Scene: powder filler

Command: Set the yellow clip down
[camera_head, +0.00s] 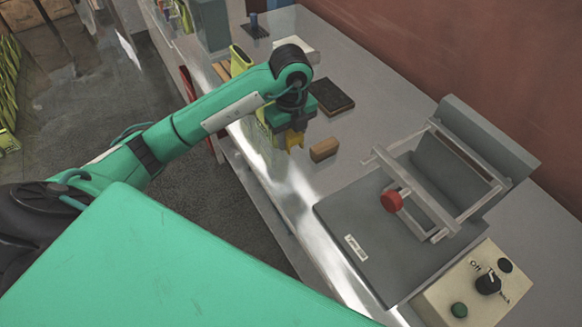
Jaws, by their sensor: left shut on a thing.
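My left gripper (289,128) hangs from the green arm over the front part of the grey bench and points down. It is shut on the yellow clip (293,141), which shows just below the fingers. From this angle I cannot tell whether the clip touches the bench. A yellow-green pack (263,136) shows just left of the gripper, partly hidden by the arm. My right gripper is not in view.
A small brown block (324,149) lies right of the clip. A dark flat pad (331,97) lies behind it. A grey machine with a red knob (392,201) and a control box (474,284) take up the right side. The bench (375,110) is bare between pad and machine.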

